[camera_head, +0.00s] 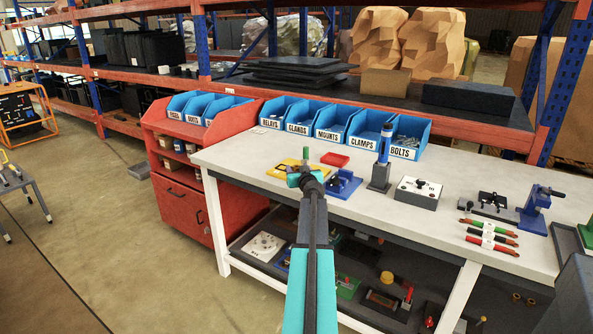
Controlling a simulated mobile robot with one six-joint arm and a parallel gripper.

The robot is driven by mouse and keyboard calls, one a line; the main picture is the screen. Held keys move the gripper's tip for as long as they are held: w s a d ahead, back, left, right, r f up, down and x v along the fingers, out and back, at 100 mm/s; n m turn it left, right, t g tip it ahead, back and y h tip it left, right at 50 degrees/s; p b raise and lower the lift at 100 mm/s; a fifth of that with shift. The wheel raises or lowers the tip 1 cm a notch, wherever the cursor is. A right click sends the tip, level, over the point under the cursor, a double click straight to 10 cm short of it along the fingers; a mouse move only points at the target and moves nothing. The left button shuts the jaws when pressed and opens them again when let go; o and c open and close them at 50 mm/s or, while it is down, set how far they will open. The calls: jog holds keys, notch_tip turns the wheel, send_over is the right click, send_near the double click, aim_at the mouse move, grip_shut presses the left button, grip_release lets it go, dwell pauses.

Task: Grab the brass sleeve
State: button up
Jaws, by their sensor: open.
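Two small brass-coloured ring shapes lie at the lower right, below the bench top: one left (516,297) and one right (531,302). They look like sleeves, but they are too small to tell for sure, and I cannot tell which is the brass sleeve. My gripper (306,170) is at the end of my teal and dark arm, over the front left part of the bench top. It is open, and I see nothing held in it. It is far to the left of the rings and higher. My arm hides part of the bench.
The white workbench (235,152) carries a yellow block (283,168), a blue fixture (345,184), a switch box (417,192), coloured cables (488,240) and a blue press (535,208). Labelled blue bins line its back. A red cabinet (180,210) stands left.

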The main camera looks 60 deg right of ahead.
dwell(0.4)
jog(key=c, duration=1.2)
jog(key=shift+o, duration=0.2)
jog(key=shift+r, duration=0.1)
notch_tip(320, 180, up, 10)
jog(key=p, duration=0.1)
